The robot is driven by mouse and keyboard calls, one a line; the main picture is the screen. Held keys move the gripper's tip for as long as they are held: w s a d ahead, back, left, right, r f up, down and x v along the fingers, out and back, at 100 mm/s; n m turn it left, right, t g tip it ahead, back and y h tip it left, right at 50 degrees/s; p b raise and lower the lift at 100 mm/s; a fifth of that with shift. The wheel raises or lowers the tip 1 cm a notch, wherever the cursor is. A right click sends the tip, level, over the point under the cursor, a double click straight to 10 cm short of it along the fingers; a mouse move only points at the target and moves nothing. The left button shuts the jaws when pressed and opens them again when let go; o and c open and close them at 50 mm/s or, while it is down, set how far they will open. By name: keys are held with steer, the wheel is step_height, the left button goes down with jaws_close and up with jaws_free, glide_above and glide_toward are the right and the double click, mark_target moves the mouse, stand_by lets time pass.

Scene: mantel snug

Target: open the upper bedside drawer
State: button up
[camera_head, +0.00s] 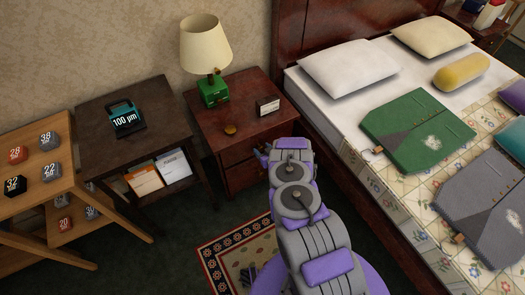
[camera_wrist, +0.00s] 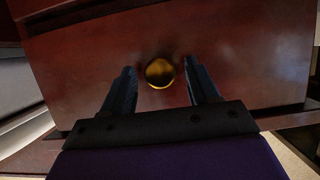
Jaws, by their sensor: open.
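The bedside table (camera_head: 266,112) is reddish-brown wood and stands between a dark side table and the bed. Its upper drawer (camera_head: 236,151) looks shut in the head view, with its right part hidden behind my arm. In the wrist view a drawer front (camera_wrist: 235,50) fills most of the picture, with a round brass knob (camera_wrist: 159,73) at its middle. My gripper (camera_wrist: 163,84) is open, with one dark finger on each side of the knob. I see gaps between the fingers and the knob. In the head view my gripper (camera_head: 266,150) is at the drawer front, partly hidden by my arm.
The dark side table (camera_head: 150,110) is at left. The bed (camera_head: 345,110) is close at right. A patterned rug (camera_head: 232,250) lies in front.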

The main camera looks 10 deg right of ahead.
steer(key=shift+c, duration=0.2)
jaws_close()
stand_by(0.3)
